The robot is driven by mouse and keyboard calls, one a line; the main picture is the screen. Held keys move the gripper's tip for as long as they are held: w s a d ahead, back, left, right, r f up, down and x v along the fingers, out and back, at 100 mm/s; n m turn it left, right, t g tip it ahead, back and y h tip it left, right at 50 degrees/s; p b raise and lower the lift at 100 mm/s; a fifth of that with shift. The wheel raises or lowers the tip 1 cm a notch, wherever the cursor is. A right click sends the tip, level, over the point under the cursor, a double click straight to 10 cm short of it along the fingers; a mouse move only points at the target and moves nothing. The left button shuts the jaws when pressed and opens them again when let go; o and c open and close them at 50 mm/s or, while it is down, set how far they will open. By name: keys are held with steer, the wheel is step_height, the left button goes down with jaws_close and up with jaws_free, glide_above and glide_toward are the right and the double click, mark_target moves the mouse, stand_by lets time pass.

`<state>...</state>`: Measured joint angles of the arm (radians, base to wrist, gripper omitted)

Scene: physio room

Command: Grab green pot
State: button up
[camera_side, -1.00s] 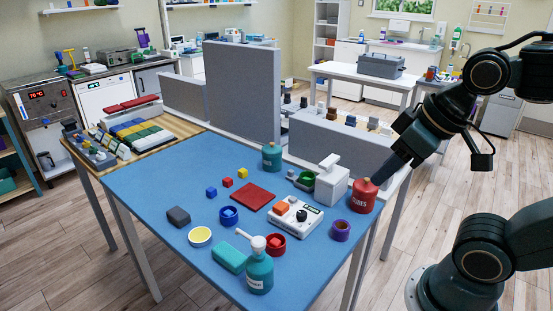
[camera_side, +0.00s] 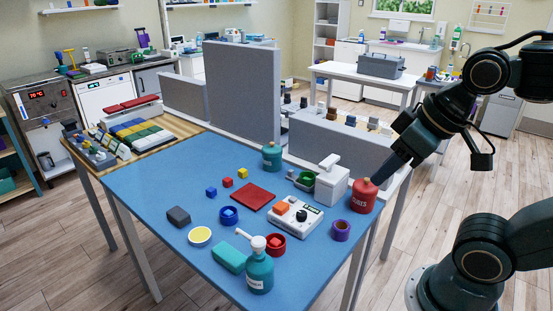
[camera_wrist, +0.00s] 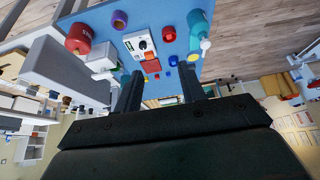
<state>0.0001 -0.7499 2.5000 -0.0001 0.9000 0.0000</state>
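A green-teal pot with a lid (camera_side: 272,158) stands upright at the back of the blue table, by the grey partition. A small dark green bowl (camera_side: 306,181) sits beside the white dispenser. A teal pump bottle (camera_side: 260,272) with a white top stands at the front edge; it also shows in the wrist view (camera_wrist: 198,27). My gripper (camera_side: 382,176) is above the table's right end, near the red pot and well away from the green-teal pot. In the wrist view its two fingers (camera_wrist: 160,90) are spread apart with nothing held.
A red labelled pot (camera_side: 363,196) stands close to my gripper, next to the white dispenser (camera_side: 331,184). Grey partitions (camera_side: 243,92) line the table's back. A white control box (camera_side: 295,216), red mat (camera_side: 253,197), cups and small blocks fill the middle. The left front is fairly clear.

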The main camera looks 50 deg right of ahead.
stand_by(0.3)
steer(key=o, duration=0.8)
steer(key=shift+c, duration=0.2)
steer(key=shift+w+r, duration=0.1)
